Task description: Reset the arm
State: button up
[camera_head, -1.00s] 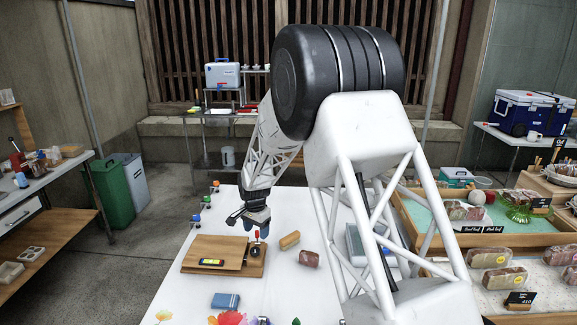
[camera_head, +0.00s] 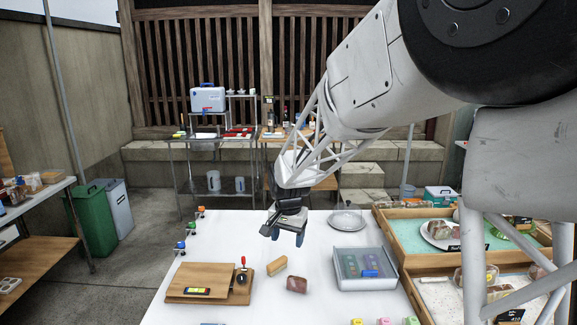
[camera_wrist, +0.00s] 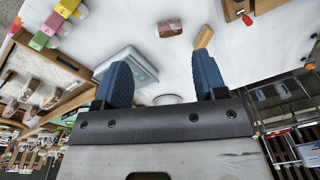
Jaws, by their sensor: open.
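My gripper (camera_head: 287,237) hangs above the back middle of the white table (camera_head: 225,235) in the head view. Its two blue fingers stand apart with nothing between them, as the wrist view (camera_wrist: 165,82) also shows. A tan bar-shaped item (camera_head: 277,266) and a brown wrapped loaf (camera_head: 297,285) lie on the table in front of and below it.
A wooden board (camera_head: 210,275) lies at the left. A grey lidded tray (camera_head: 365,283) and a clear plate (camera_head: 346,221) stand to the right of my gripper. Wooden display trays (camera_head: 395,235) line the right side. Small coloured clamps (camera_head: 180,245) sit along the left edge.

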jog(key=s+d+r+n, duration=0.1)
jog(key=s+d+r, duration=0.55)
jog(key=s, duration=0.35)
jog(key=s+d+n, duration=0.1)
jog(key=s+d, duration=0.3)
jog(key=s, duration=0.5)
jog(key=s+d+n+t, duration=0.1)
jog(key=s+d, duration=0.3)
jog(key=s, duration=0.6)
jog(key=s+d+n, duration=0.1)
jog(key=s+d, duration=0.3)
jog(key=s, duration=0.5)
jog(key=shift+s+d+r+t, duration=0.15)
jog(key=shift+s+r+t, duration=0.15)
jog(key=shift+s+r, duration=0.1)
jog(key=shift+w, duration=0.15)
